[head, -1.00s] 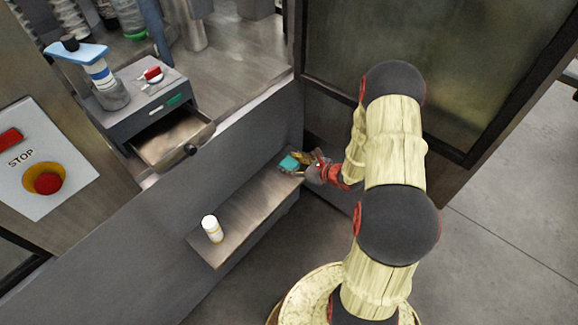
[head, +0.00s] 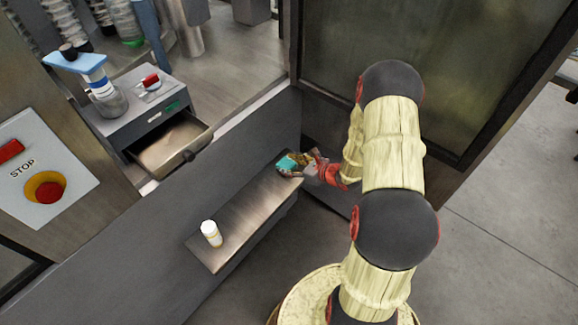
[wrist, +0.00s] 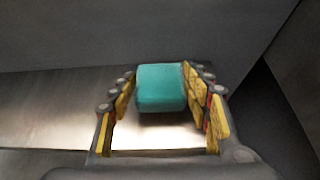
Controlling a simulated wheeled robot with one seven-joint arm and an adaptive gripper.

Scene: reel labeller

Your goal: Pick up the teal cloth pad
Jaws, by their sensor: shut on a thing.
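The teal cloth pad (wrist: 161,88) is a small rounded block between the two yellow-padded fingers of my gripper (wrist: 160,98) in the wrist view. The fingers are shut on it, one at each side. In the head view the pad (head: 286,163) shows at the far end of a narrow shelf (head: 238,220), with my gripper (head: 298,166) reaching it from the right. I cannot tell whether the pad touches the shelf.
A white bottle (head: 211,233) stands on the near end of the shelf. A STOP button (head: 47,190) is at the left. A dark panel (head: 440,60) stands behind my arm.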

